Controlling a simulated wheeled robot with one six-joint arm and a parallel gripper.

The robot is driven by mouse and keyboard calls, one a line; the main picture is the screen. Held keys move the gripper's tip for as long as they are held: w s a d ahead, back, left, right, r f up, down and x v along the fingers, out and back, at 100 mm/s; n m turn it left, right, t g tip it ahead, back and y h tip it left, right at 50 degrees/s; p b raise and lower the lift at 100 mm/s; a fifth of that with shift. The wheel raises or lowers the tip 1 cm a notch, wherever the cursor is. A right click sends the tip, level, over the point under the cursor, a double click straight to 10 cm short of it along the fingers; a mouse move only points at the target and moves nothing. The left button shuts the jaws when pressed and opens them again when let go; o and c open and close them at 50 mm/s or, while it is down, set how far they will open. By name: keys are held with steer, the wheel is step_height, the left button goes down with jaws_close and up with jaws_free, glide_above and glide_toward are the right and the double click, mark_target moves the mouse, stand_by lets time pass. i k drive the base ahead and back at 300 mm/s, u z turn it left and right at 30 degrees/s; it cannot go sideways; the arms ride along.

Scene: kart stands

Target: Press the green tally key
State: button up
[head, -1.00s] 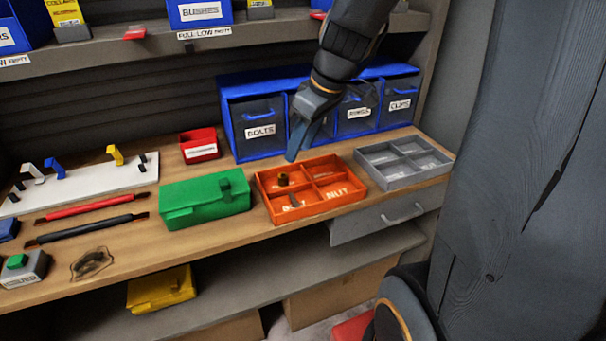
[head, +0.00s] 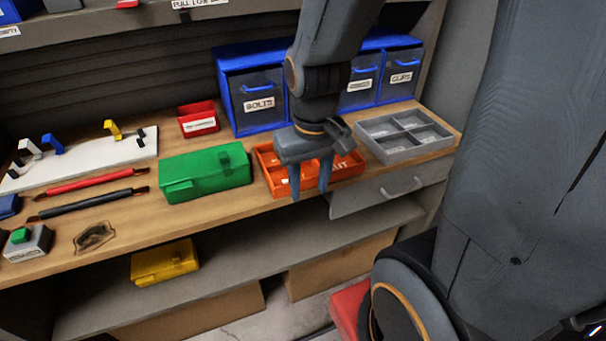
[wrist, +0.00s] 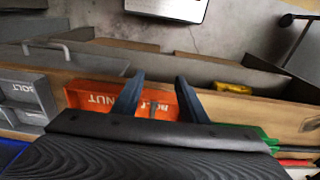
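The green tally key (head: 20,235) is a small green button on top of a grey box (head: 30,245) at the near left end of the bench. The box's front label is too small to read. My gripper (head: 309,190) points down over the front of the orange divided tray (head: 349,168), well to the right of the key. Its two fingers are apart with nothing between them. In the wrist view my gripper (wrist: 160,88) also shows spread fingers, with the orange tray (wrist: 95,97) behind them. The key is not visible in the wrist view.
A green case (head: 205,173) lies on the bench between my gripper and the key. Red (head: 95,181) and black (head: 90,204) pen-like tools and a dark stain lie nearer the key. A grey tray (head: 410,140) stands right. Blue bins line the back.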

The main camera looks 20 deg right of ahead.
mark_target(21, 236)
steer(key=u, duration=1.7)
